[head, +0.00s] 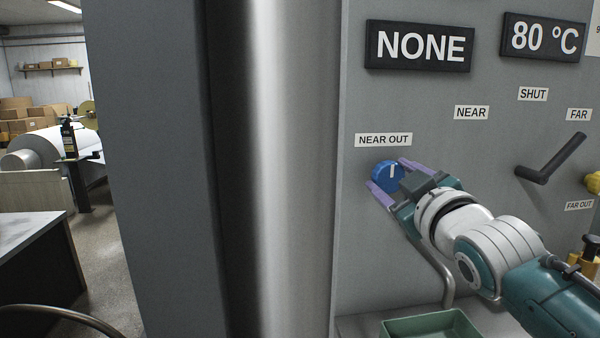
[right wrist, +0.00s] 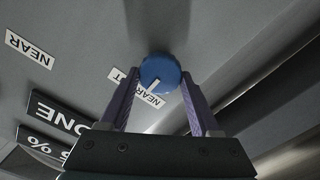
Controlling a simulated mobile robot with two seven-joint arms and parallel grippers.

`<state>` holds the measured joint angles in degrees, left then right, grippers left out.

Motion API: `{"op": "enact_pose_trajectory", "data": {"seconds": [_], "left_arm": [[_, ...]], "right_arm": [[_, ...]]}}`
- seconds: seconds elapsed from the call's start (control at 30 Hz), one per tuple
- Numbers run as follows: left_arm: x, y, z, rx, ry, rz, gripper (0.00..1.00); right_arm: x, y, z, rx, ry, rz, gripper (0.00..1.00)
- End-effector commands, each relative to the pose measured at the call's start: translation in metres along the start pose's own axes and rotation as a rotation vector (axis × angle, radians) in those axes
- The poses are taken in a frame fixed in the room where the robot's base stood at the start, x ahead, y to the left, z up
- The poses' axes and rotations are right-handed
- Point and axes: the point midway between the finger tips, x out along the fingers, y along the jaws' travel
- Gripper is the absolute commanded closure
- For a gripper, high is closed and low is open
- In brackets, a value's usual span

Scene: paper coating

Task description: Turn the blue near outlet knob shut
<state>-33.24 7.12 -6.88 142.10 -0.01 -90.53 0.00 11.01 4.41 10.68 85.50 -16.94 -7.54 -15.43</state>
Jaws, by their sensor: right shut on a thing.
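The blue near outlet knob (head: 387,176) is on the grey panel, just below the "NEAR OUT" label (head: 383,140). Its white mark points about straight up in the head view. My right gripper (head: 391,180) has its purple fingers on either side of the knob and is shut on it. In the right wrist view the knob (right wrist: 160,74) sits between the two fingertips (right wrist: 160,92), with the white mark pointing toward the label. My left gripper is not in view.
A dark lever (head: 552,160) sticks out right of the knob, among the "NEAR", "SHUT" and "FAR" labels. A yellow knob (head: 593,182) is at the right edge. A green tray (head: 432,326) lies below. A large metal cylinder (head: 285,170) stands to the left.

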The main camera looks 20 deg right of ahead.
Motion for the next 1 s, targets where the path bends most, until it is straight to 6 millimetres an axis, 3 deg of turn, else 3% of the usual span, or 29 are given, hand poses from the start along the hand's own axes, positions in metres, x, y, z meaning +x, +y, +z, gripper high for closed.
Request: {"op": "enact_pose_trajectory", "data": {"seconds": [0.57, 0.6, 0.83, 1.0], "left_arm": [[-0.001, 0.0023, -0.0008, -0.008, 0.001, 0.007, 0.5], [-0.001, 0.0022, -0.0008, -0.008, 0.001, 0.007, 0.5], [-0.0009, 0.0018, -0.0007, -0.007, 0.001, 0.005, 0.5], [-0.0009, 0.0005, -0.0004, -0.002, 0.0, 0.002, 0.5]], "right_arm": [[0.0, 0.0002, 0.0, 0.032, 0.0, 0.0, 0.92], [0.0, 0.0002, -0.0001, 0.032, 0.0, 0.0, 0.32], [0.0, 0.0001, 0.0, 0.029, 0.0, 0.0, 0.06], [0.0, 0.0, 0.0, 0.028, 0.0, 0.0, 0.06]]}}
